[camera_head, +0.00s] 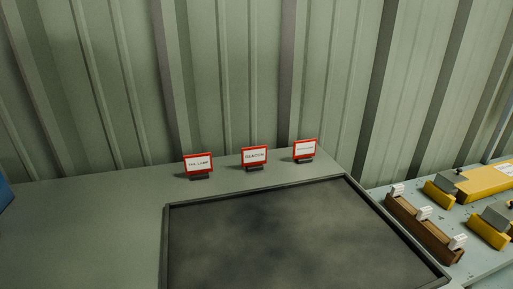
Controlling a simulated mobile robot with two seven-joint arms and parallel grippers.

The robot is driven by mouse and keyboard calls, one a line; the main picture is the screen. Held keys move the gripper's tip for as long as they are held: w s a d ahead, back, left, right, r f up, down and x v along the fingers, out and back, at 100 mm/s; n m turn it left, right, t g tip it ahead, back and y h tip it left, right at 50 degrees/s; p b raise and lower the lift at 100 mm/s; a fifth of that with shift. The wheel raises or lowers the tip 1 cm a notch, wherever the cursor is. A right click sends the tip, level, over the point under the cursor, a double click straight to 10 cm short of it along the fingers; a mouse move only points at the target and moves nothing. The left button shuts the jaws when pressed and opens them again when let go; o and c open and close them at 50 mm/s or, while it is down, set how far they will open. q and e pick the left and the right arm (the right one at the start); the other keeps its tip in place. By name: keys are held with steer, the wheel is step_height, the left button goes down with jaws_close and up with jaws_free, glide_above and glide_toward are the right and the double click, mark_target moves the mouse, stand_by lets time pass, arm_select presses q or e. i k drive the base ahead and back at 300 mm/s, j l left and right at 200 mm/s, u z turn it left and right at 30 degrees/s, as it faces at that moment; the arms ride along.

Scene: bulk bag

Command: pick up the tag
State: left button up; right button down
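Three tags with red borders and white faces stand upright on small dark bases at the back of the grey table, near the wall. The left tag (198,164) appears to read "TAIL LAMP". The middle tag (254,156) reads "BEACON". The right tag (305,149) has text too small to read. More small white tags (424,213) stand along a brown wooden holder (425,230) at the right. Neither of my grippers shows in the head view.
A dark mat with a raised rim (166,240) lies in front of the tags, empty. Yellow and grey blocks (440,195) sit on a lighter surface at the right. A corrugated metal wall (230,70) closes off the back. A blue thing (4,192) shows at the left edge.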

mark_target(253, 158)
steer(key=i+l+u, duration=0.35)
steer(key=i, duration=0.15)
steer(key=i+l+u, duration=0.35)
steer(key=i, duration=0.15)
steer(key=i+l+u, duration=0.3)
steer(key=i+l, duration=0.1)
steer(key=i, duration=0.05)
